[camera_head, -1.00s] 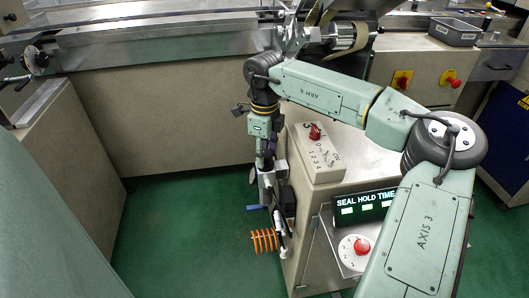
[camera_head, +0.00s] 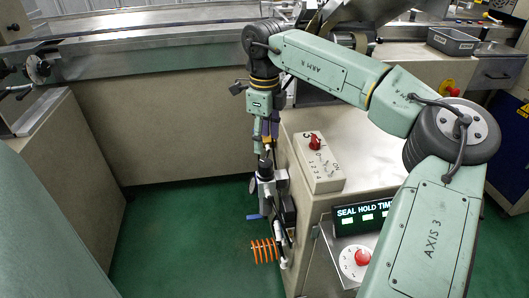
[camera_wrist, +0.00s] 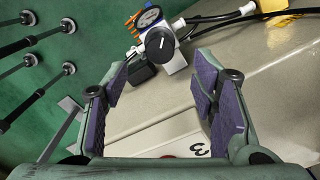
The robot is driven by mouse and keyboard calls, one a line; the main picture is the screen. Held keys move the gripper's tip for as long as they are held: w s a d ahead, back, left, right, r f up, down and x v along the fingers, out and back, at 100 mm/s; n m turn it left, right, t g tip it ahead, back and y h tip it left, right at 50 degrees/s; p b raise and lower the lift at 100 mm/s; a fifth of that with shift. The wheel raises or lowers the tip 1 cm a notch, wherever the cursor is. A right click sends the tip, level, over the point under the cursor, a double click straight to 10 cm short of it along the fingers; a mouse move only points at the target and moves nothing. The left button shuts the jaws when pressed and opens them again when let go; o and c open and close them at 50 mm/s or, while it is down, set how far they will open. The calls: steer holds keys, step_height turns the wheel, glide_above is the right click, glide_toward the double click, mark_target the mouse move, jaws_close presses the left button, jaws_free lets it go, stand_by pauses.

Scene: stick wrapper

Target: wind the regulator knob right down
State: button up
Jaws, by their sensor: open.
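The regulator is mounted low on the side of the beige cabinet. Its black round knob (camera_wrist: 160,44) has a white pointer line and faces me in the wrist view, beside a round gauge (camera_wrist: 149,18) and a white body. In the head view the regulator (camera_head: 266,174) stands just below my gripper (camera_head: 266,150). My gripper is open and empty in the wrist view (camera_wrist: 160,74), its purple-padded fingers wide apart. The knob lies beyond the fingertips, between their lines, and looks apart from both. I cannot tell the exact gap.
The cabinet carries a sloped switch box with a red knob (camera_head: 315,142) and a seal hold time panel (camera_head: 362,215) with a red-centred dial (camera_head: 362,257). An orange coiled hose (camera_head: 264,250) hangs below the regulator. Green floor (camera_head: 180,235) is free on the left.

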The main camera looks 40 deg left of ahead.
steer(key=shift+r, duration=1.6)
